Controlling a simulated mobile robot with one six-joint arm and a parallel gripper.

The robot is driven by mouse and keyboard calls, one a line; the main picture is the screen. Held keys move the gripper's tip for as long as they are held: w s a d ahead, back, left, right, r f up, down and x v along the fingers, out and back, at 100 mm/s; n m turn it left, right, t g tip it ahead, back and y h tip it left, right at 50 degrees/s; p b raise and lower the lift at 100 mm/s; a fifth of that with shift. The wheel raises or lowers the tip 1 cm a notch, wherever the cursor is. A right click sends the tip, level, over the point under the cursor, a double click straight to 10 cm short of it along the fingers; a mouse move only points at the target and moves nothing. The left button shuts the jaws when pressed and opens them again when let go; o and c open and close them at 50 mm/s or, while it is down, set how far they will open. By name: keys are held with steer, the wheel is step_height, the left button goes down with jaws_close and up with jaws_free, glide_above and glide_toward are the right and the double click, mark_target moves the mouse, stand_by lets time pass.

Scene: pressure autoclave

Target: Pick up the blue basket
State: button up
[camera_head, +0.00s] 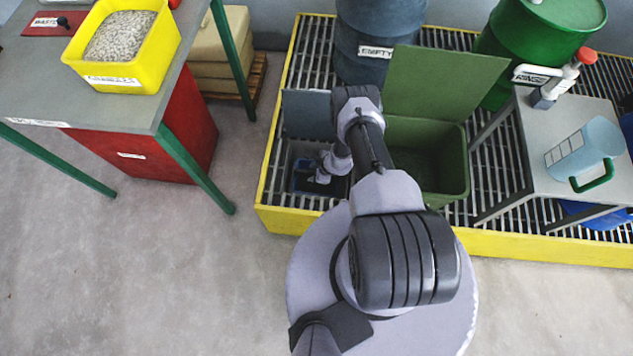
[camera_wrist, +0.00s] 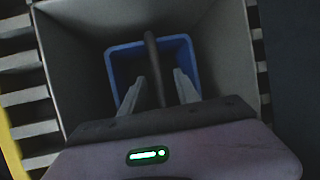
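The blue basket (camera_wrist: 125,61) sits inside a grey bin (camera_wrist: 70,50) and shows in the middle of the wrist view. Its dark handle (camera_wrist: 152,55) stands up and runs lengthwise across it. My gripper (camera_wrist: 157,87) is open, with one finger on each side of the handle and visible gaps between. In the head view my gripper (camera_head: 322,178) reaches down into the grey bin, and my arm hides much of it. Only a small part of the blue basket (camera_head: 302,183) shows there.
The grey bin's lid (camera_head: 306,114) stands open behind it. An open green bin (camera_head: 455,160) adjoins on the right, on a yellow-edged grating (camera_head: 277,214). A dark drum (camera_head: 378,25) stands behind. A workbench (camera_head: 130,100) is at left, a small table (camera_head: 535,125) at right.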

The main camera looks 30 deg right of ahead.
jaws_close()
stand_by(1.4)
